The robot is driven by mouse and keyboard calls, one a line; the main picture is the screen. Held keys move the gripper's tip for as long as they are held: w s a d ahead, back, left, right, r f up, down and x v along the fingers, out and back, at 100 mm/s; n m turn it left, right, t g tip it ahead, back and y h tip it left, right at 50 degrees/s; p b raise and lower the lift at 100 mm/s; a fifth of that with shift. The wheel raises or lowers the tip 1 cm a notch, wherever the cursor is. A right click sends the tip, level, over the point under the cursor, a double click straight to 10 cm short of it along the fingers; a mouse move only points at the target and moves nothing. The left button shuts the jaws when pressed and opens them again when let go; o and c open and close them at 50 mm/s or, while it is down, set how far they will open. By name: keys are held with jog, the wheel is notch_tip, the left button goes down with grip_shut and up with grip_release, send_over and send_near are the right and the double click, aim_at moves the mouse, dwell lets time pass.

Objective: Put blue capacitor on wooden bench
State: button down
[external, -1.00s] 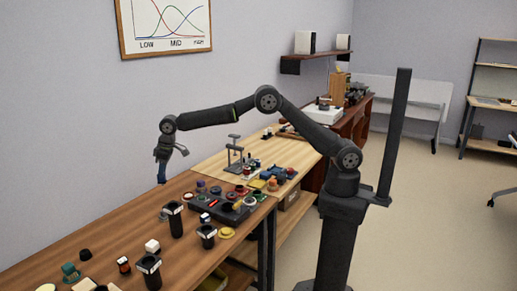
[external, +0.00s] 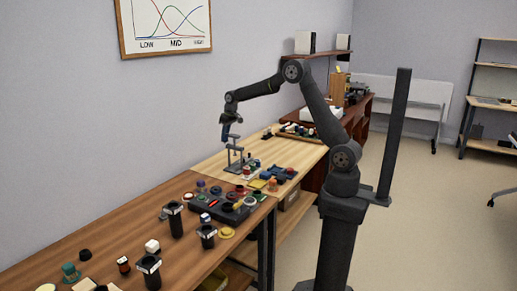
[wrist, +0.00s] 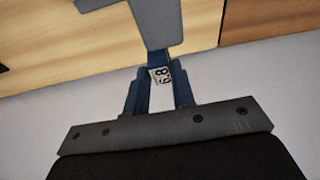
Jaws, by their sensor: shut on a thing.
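My gripper (external: 230,122) is raised near the wall, above the back part of the light wooden bench (external: 208,164). It is shut on the blue capacitor (external: 225,133), which hangs below it, apart from the bench top. The light bench also shows in the wrist view (wrist: 50,65). The far end of the capacitor is partly hidden there by a grey shape.
A grey stand (external: 236,153) rises from the light bench very close to the capacitor in the picture. Several small coloured parts lie right of it. A dark tray (external: 222,208) and black cups stand on the darker wooden bench (external: 95,240).

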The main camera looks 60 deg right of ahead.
jog(key=s+d+m, duration=0.1)
jog(key=s+d, duration=0.3)
jog(key=d, duration=0.3)
jog(key=s+d+f+m, duration=0.1)
jog(key=s+d, duration=0.3)
jog(key=d, duration=0.4)
jog(key=s+d+m, duration=0.1)
jog(key=s+d, duration=0.2)
jog(key=d, duration=0.4)
jog(key=s+d+f+m+h, duration=0.1)
jog(key=s+d+f+m, duration=0.1)
jog(key=s+d, duration=1.25)
send_over(276, 154)
notch_tip(276, 154, down, 6)
jog(key=f, duration=0.1)
jog(key=shift+w+d+f, duration=0.1)
jog(key=shift+d+f, duration=0.1)
jog(key=shift+f, duration=0.7)
jog(key=shift+d+f, duration=0.15)
jog(key=shift+f, duration=0.7)
jog(key=shift+f, duration=0.1)
jog(key=shift+f, duration=0.1)
jog(key=c, duration=1.2)
grip_release()
